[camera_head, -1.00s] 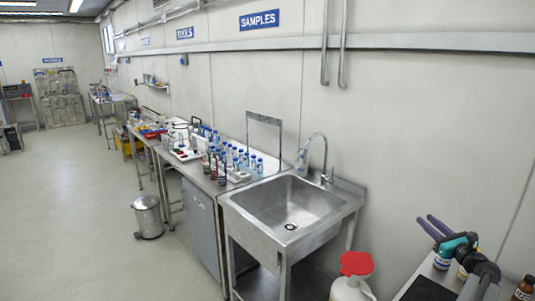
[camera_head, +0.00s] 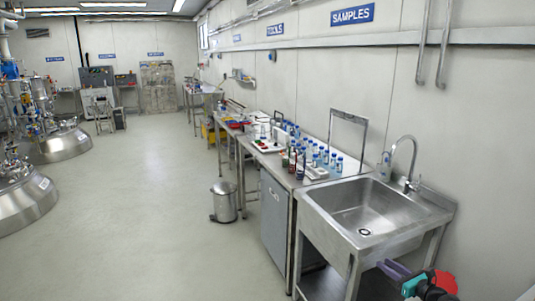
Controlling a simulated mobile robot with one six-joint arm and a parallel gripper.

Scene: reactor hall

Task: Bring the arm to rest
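My gripper (camera_head: 390,267) is at the lower right of the head view, low in front of the steel sink's front right leg. Its two purple fingers look slightly apart, with nothing seen between them. The teal part behind the fingers and the dark wrist are seen near the bottom edge. The rest of my arm is out of view or hidden.
A red cap (camera_head: 446,282) shows close by the wrist. The steel sink (camera_head: 365,207) stands against the right wall. Beyond it is a bench with several blue-capped bottles (camera_head: 322,157). A pedal bin (camera_head: 224,203) stands on the floor. The middle floor is clear; reactor vessels (camera_head: 62,144) stand left.

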